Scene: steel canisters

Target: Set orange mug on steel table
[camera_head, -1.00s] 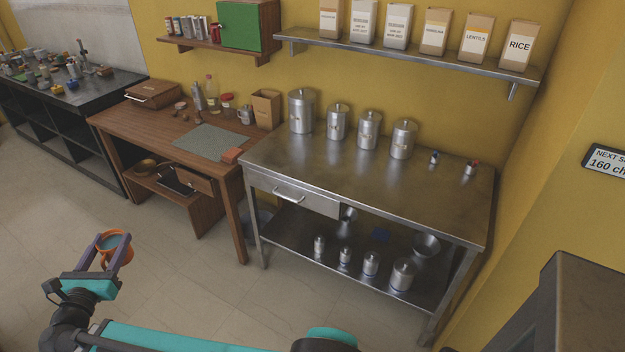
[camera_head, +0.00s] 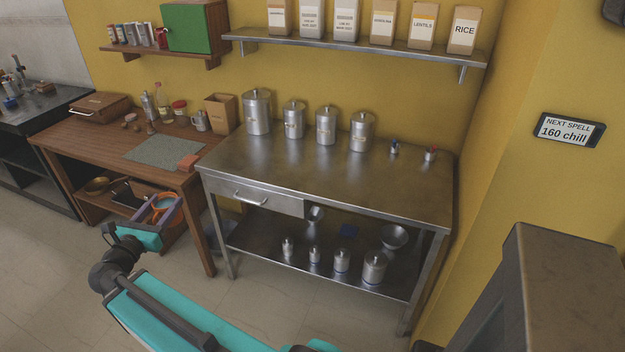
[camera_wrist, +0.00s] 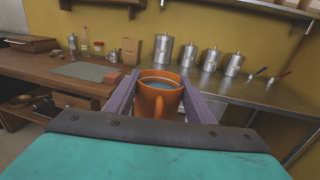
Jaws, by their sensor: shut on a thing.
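My gripper (camera_head: 165,212) is shut on the orange mug (camera_head: 161,202), which it holds upright in the air in front of the wooden table. In the wrist view the orange mug (camera_wrist: 160,99) sits between the two purple fingers, its handle facing the camera and something bluish inside. The steel table (camera_head: 390,188) stands to the right of my gripper, with a wide bare front area on its top. The mug is apart from it.
Several steel canisters (camera_head: 294,120) line the back of the steel table, with two small items (camera_head: 430,155) at its back right. The wooden table (camera_head: 90,140) adjoins on the left. A shelf (camera_head: 350,52) with paper bags hangs above.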

